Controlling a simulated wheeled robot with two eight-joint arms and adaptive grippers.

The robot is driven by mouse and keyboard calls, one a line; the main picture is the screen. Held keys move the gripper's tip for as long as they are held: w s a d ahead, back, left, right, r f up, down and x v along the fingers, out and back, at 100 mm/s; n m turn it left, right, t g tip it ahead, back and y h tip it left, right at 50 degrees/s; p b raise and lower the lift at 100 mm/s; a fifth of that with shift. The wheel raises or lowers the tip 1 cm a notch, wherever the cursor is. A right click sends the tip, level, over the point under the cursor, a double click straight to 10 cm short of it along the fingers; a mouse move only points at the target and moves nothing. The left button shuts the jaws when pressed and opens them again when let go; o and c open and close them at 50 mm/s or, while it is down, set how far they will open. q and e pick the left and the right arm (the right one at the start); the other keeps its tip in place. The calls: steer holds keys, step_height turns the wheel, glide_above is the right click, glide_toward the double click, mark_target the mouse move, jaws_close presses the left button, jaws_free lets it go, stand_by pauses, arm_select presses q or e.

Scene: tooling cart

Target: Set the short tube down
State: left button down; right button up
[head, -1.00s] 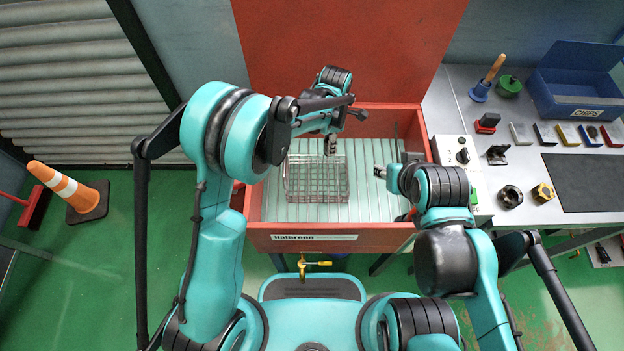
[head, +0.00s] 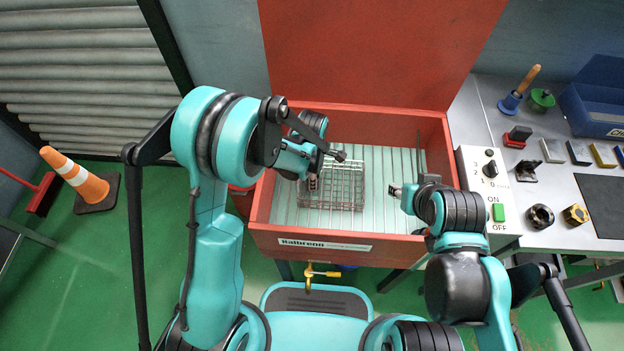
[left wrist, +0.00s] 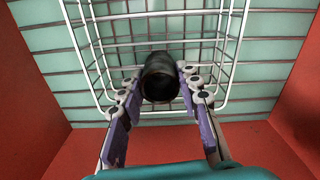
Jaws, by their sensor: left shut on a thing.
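The short tube (left wrist: 161,78) is dark, and its round open end faces the camera in the left wrist view. My left gripper (left wrist: 162,92) is shut on it, with a finger on each side. In the head view my left gripper (head: 313,184) is at the left part of the wire basket (head: 346,207); the tube is hard to make out there. Basket wires (left wrist: 236,55) show around and behind the tube in the wrist view. I cannot tell how high the tube is. My right gripper (head: 394,190) is right of the basket, apart from it; its jaws are too small to read.
The basket stands on the slatted floor (head: 385,215) of a red, walled cabinet (head: 440,135) with a raised lid (head: 375,55). Slatted floor is free right of the basket. A control box (head: 480,165) and a bench (head: 560,205) with tools stand at the right.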

arm_select(q)
steer(key=shift+r, duration=0.1)
steer(key=shift+f, duration=0.25)
steer(key=c, duration=1.1)
jaws_free()
steer(key=shift+r, duration=0.1)
steer(key=shift+o, duration=0.2)
steer(key=shift+r, duration=0.1)
